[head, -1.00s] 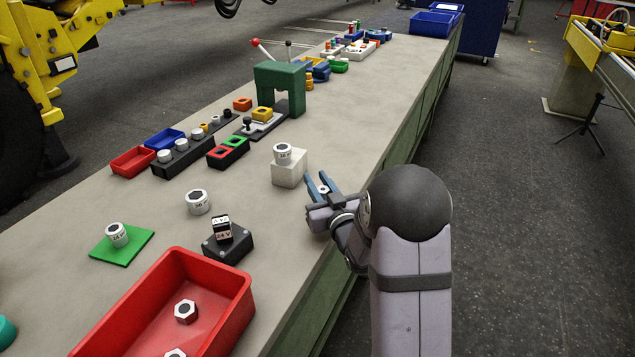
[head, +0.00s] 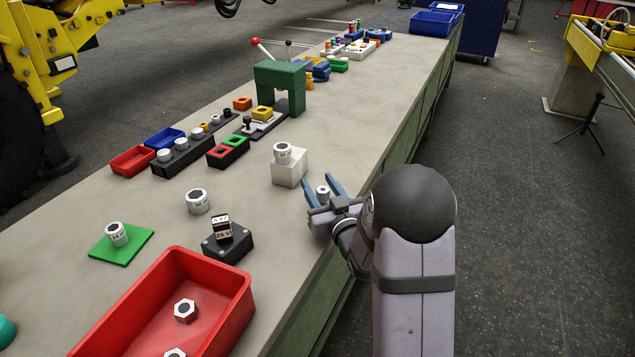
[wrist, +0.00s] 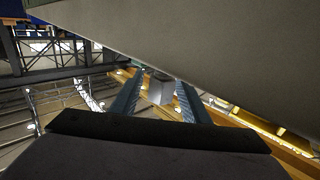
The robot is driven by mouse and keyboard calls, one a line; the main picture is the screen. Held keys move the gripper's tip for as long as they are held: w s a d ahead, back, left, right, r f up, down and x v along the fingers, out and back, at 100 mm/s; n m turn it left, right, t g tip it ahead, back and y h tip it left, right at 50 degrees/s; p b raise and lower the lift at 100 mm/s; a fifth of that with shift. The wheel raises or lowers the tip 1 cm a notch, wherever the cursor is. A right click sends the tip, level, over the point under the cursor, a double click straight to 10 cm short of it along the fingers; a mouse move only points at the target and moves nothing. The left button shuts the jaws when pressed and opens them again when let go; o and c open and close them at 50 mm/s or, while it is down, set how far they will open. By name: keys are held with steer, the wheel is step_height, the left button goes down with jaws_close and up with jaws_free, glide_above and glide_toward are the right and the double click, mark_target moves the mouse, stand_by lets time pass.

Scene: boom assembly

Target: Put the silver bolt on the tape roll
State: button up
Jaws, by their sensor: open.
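My gripper (head: 324,190) is at the near right edge of the bench, in front of the white block, with its blue fingers apart. A small silver piece (head: 322,193), which looks like the silver bolt, shows between the fingers. In the wrist view a grey piece (wrist: 160,88) also sits between the fingertips; I cannot tell whether it touches them. I cannot pick out the tape roll for sure. A short white cylinder with a dark centre (head: 198,201) stands alone on the bench, and a similar one (head: 283,153) stands on the white block (head: 290,172).
A red bin (head: 236,305) with hex pieces is at the front. A black box (head: 228,246) with a labelled cube and a green plate (head: 122,247) with a white cylinder stand nearby. A green press frame (head: 280,82) is farther back.

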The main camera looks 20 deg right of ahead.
mark_target(323, 196)
steer(key=shift+o, duration=0.4)
steer(key=shift+s+f+b, duration=0.1)
steer(key=shift+s+b, duration=0.35)
steer(key=shift+s, duration=2.55)
steer(key=shift+a+p, duration=0.15)
steer(key=shift+p, duration=0.65)
steer(key=shift+p, duration=0.45)
steer(key=shift+w, duration=0.1)
steer(key=shift+w+f+p, duration=0.2)
steer(key=shift+w+p, duration=0.4)
steer(key=shift+w, duration=3)
jaws_close()
